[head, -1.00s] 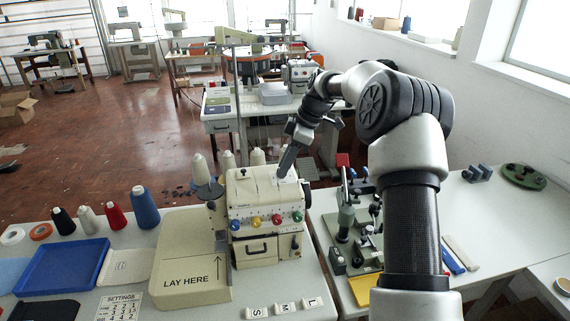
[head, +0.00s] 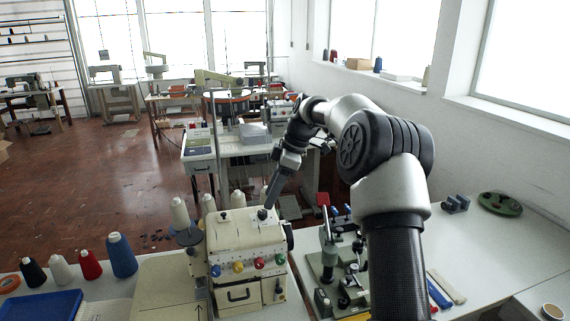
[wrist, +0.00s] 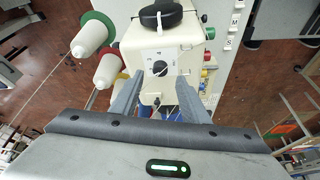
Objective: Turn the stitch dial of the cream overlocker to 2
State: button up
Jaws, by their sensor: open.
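The cream overlocker (head: 228,237) stands on the front table, with blue, yellow, red and green knobs along its front. Its stitch dial (head: 262,214) is a small dark knob on the top, partly behind my fingers. In the wrist view the dial (wrist: 160,68) sits on a pale plate with small marks; I cannot read its setting. My gripper (head: 266,205) points down over the machine's top at the dial. In the wrist view my gripper (wrist: 160,78) is open, one finger on each side of the dial. I cannot tell whether the fingers touch it.
The black handwheel (head: 290,236) is on the machine's right side. Thread cones (head: 180,214) stand behind its left. A green device (head: 328,258) stands close on the right. Coloured spools (head: 121,256) and a blue tray (head: 45,306) are on the left.

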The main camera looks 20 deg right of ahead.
jog(key=p+v, duration=0.1)
jog(key=v, duration=1.1)
jog(key=shift+r, duration=0.2)
